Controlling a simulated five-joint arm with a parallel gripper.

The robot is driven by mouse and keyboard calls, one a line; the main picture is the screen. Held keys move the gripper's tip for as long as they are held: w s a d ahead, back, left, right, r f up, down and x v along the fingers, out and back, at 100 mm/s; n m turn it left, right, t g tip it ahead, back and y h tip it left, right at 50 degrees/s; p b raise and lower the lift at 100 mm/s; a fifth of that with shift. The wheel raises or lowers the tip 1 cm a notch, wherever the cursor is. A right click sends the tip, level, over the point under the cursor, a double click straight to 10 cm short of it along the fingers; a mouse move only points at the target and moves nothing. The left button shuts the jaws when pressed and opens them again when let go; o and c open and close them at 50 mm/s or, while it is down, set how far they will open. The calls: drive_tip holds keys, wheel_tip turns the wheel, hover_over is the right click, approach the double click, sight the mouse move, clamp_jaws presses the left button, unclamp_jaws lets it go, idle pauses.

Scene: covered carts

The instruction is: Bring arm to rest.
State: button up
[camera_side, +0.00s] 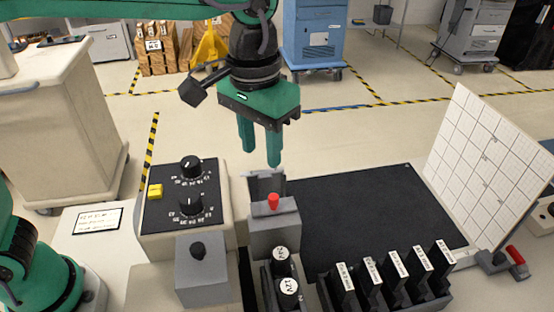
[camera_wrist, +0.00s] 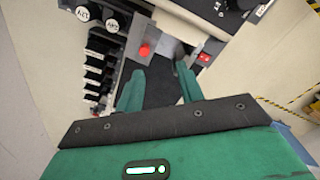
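My gripper (camera_side: 260,155) is green with a dark wrist and hangs pointing down above the work table. Its two fingers are apart with nothing between them. In the wrist view my gripper (camera_wrist: 157,88) is also open and empty, over the dark mat (camera_wrist: 160,88). In the side view the fingertips are above a grey block with a red button (camera_side: 273,201), clear of it. The button also shows in the wrist view (camera_wrist: 144,50).
A dial box (camera_side: 190,195) with a yellow switch stands left of the red-button block. The black mat (camera_side: 350,205) lies clear to the right, before an upright gridded board (camera_side: 485,160). Two round-topped black items (camera_side: 287,288) and a rack of labelled black pieces (camera_side: 395,275) stand in front.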

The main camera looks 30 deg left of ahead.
drive_tip(key=s+a+t, duration=0.2)
drive_tip(key=s+a, duration=0.1)
drive_tip(key=a, duration=1.2)
drive_tip(key=s+a+f+n+t, duration=0.1)
drive_tip(key=s+a+f+t, duration=0.2)
drive_tip(key=s+a, duration=0.4)
drive_tip(key=a+f, duration=0.1)
drive_tip(key=a, duration=0.2)
drive_tip(key=shift+s+a+n, duration=0.3)
drive_tip(key=shift+s+a, duration=0.05)
drive_tip(key=shift+a, duration=0.05)
